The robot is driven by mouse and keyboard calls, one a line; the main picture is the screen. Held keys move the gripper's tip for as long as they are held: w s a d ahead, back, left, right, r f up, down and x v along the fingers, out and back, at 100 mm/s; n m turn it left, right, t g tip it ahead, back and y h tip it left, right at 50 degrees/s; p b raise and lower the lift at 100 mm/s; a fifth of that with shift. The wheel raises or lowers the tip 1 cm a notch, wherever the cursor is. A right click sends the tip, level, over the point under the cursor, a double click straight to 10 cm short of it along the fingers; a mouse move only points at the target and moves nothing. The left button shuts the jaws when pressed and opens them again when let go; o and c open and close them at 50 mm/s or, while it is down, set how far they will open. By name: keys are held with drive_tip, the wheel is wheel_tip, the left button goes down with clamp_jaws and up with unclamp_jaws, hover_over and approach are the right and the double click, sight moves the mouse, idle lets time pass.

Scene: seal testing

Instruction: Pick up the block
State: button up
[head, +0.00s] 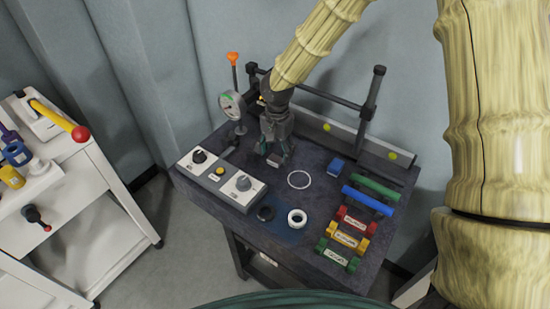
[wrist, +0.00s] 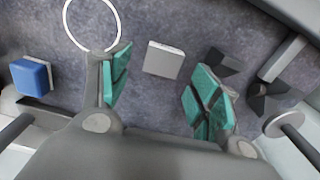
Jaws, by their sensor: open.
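A small light grey block (wrist: 163,59) lies on the dark table, in the gap between my fingers in the wrist view. In the head view the grey block (head: 274,160) shows only as a small pale patch under the fingertips. My gripper (head: 275,151) points down over the back part of the table. In the wrist view my gripper (wrist: 162,88) is open, its green pads apart on either side of the grey block, with nothing held. A blue block (head: 336,166) lies to the right, also seen at left in the wrist view (wrist: 30,77).
A white ring (head: 299,180) lies near the grey block. A control panel (head: 222,179) and a dial gauge (head: 232,104) stand to the left. A metal frame (head: 369,107) stands behind. Coloured bars (head: 367,200) and labelled blocks (head: 346,238) lie to the right.

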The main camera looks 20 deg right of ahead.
drive_tip(key=shift+f, duration=0.9)
drive_tip(key=c, duration=1.2)
drive_tip(key=shift+r, duration=0.1)
